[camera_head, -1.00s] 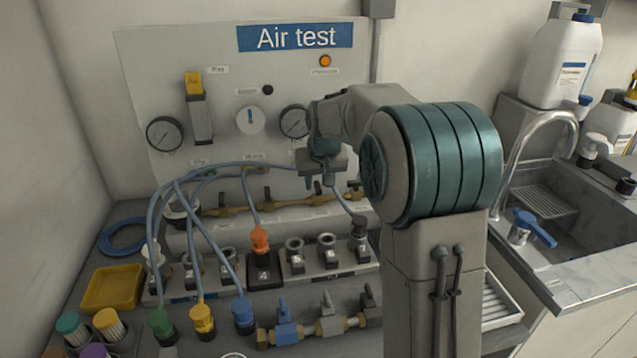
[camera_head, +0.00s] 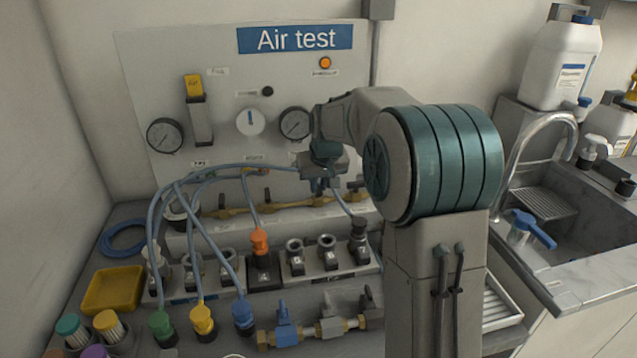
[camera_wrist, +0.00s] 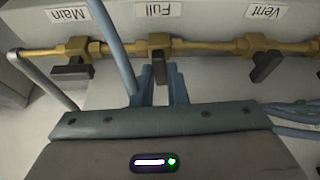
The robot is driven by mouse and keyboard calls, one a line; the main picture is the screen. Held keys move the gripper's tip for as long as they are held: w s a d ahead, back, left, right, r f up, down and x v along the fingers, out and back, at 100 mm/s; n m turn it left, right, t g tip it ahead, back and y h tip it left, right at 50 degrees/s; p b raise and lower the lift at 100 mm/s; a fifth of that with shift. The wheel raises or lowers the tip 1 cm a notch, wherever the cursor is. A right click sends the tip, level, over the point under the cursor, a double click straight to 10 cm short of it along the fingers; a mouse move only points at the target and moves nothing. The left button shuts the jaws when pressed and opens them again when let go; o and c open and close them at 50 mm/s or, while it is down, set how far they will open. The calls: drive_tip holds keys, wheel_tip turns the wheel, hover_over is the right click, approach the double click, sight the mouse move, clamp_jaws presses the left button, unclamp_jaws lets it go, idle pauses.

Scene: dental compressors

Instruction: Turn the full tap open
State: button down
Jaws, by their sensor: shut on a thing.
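The full tap (camera_wrist: 160,42) is a brass valve on a brass pipe, under a label reading "Full", upside down in the wrist view. Its dark handle (camera_wrist: 160,92) points away from the pipe toward my gripper, roughly crosswise to the pipe. My gripper (camera_wrist: 161,75) is shut on this handle, one blue-grey finger on each side. In the head view my gripper (camera_head: 321,184) is at the brass pipe, below the right gauge; there the arm and gripper hide most of the tap.
The main tap (camera_wrist: 73,70) and vent tap (camera_wrist: 266,65) flank the full tap on the pipe (camera_head: 285,204). A blue hose (camera_wrist: 112,45) passes close to my fingers. Several hoses, coupling sockets (camera_head: 327,250) and a blue-handled valve (camera_head: 285,327) lie below. A sink (camera_head: 560,215) is at right.

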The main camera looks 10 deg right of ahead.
drive_tip(key=n, duration=0.1)
drive_tip(key=n+y, duration=0.1)
drive_tip(key=n, duration=0.1)
drive_tip(key=shift+d+n+g+p, duration=0.25)
drive_tip(key=shift+n+g+p, duration=0.05)
drive_tip(key=shift+n+p, duration=0.1)
drive_tip(key=n+y, duration=0.1)
drive_tip(key=n, duration=0.1)
drive_tip(key=n+g+y, duration=0.1)
drive_tip(key=n, duration=0.1)
drive_tip(key=shift+w+d+n+p, duration=0.2)
drive_tip(key=shift+n+p, duration=0.1)
drive_tip(key=shift+p, duration=0.1)
drive_tip(key=n+p, duration=0.1)
drive_tip(key=n, duration=0.1)
drive_tip(key=n+g+y+p, duration=0.1)
drive_tip(key=n, duration=0.1)
drive_tip(key=shift+w+r+n, duration=0.15)
drive_tip(key=shift+n, duration=0.15)
drive_tip(key=shift+w+n+g+p, duration=0.15)
drive_tip(key=shift+n+g+p, duration=0.9)
drive_tip(key=shift+n, duration=0.85)
drive_tip(key=c, duration=1.4)
unclamp_jaws()
drive_tip(key=shift+c, duration=0.2)
